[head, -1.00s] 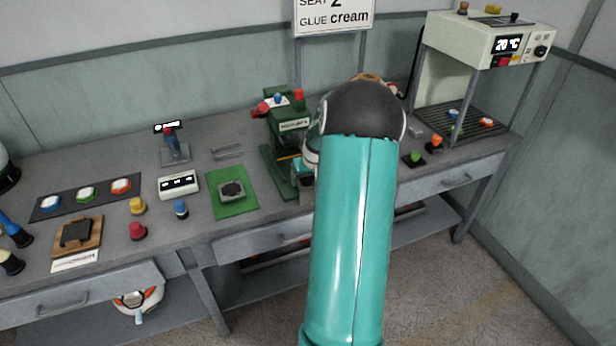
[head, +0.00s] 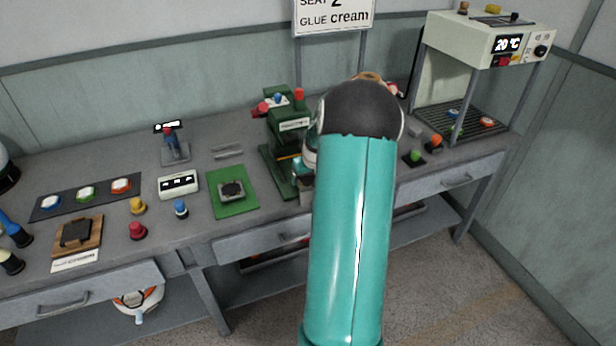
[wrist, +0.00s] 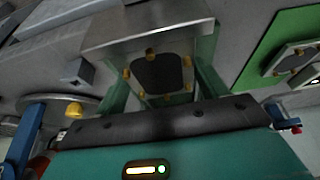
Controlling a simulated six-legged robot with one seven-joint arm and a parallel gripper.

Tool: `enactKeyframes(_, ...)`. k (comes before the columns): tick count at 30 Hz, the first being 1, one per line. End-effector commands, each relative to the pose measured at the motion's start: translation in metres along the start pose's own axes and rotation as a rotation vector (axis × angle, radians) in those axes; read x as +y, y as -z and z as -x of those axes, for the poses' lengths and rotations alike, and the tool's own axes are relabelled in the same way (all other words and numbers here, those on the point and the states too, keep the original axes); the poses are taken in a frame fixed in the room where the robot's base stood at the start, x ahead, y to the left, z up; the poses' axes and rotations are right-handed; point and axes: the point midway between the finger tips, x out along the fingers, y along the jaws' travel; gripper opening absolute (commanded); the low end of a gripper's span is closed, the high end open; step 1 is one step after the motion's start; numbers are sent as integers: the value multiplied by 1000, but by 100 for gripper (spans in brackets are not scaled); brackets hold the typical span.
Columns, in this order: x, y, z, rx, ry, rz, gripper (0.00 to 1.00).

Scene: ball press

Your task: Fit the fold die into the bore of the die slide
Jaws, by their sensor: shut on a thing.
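My gripper (wrist: 160,92) shows in the wrist view with its two green fingers on either side of a grey metal block. I take this block to be the fold die (wrist: 178,97); its near face has a dark centre and several brass studs, and its fit between the fingers is partly hidden. I cannot clearly make out the die slide's bore.
A green mat (head: 220,207) with a square grey, dark-centred piece (head: 231,190) lies left of the press. A white switch box (head: 178,185) and coloured knobs stand farther left. A heater (head: 490,42) stands at the back right, with a green knob (head: 415,156) before it.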

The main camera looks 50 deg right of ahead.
Motion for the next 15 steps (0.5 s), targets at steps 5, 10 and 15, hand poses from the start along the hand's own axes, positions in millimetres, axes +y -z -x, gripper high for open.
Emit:
enactKeyframes(5,0,0,-1,1,0,-1,43)
enactKeyframes(10,0,-2,-5,1,0,-1,43)
enactKeyframes(15,0,-3,-8,1,0,-1,43)
